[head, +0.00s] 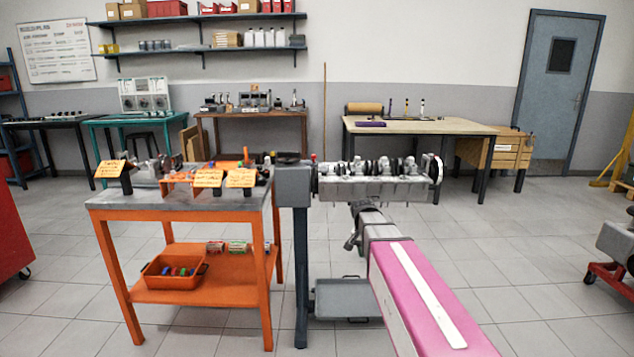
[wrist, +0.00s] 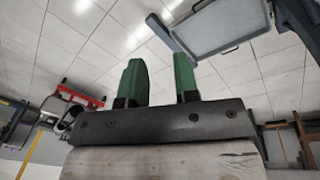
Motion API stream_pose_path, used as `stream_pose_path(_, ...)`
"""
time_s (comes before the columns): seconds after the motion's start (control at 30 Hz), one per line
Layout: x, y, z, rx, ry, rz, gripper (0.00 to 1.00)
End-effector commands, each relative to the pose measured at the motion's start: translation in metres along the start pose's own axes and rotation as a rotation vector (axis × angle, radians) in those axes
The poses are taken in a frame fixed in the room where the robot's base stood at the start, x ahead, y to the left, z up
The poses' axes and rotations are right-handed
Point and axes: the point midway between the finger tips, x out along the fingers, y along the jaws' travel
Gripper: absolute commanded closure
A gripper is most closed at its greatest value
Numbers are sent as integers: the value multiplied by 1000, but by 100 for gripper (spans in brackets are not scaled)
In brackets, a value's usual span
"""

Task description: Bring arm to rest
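My arm (head: 415,285), with a pink link and a white stripe, reaches from the lower right of the head view towards the engine block. Its grey wrist end (head: 368,222) shows just in front of and below the block in the picture. I cannot tell the exact gap to the block. In the wrist view my gripper (wrist: 159,65) has two green fingers standing apart, with only floor tiles visible between them. It is open and empty. The fingers are not clear in the head view.
The engine block (head: 375,188) is held on a grey stand (head: 301,260), with a drip tray (head: 345,299) below. An orange cart (head: 190,294) with parts and yellow tags stands left. A wooden bench (head: 425,126) is behind.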

Motion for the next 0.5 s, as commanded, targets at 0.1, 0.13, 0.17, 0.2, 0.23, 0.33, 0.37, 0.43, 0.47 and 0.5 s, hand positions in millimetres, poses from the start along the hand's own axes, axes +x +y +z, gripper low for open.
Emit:
stream_pose_path(0.1, 38, 27, 47, -144, -23, -34, 71)
stream_pose_path(0.13, 46, 33, 57, -180, -27, -44, 71)
stream_pose_path(0.17, 54, 38, 66, -216, -30, -54, 71)
stream_pose_path(0.2, 64, 45, 79, -262, -34, -67, 71)
stream_pose_path(0.23, 71, 50, 88, -296, -37, -77, 71)
stream_pose_path(0.33, 90, 64, 116, -396, -41, -107, 71)
stream_pose_path(0.37, 94, 68, 123, -422, -41, -115, 71)
stream_pose_path(0.43, 102, 75, 136, -472, -41, -130, 71)
stream_pose_path(0.47, 105, 77, 140, -490, -40, -136, 71)
stream_pose_path(0.5, 108, 80, 145, -509, -40, -142, 71)
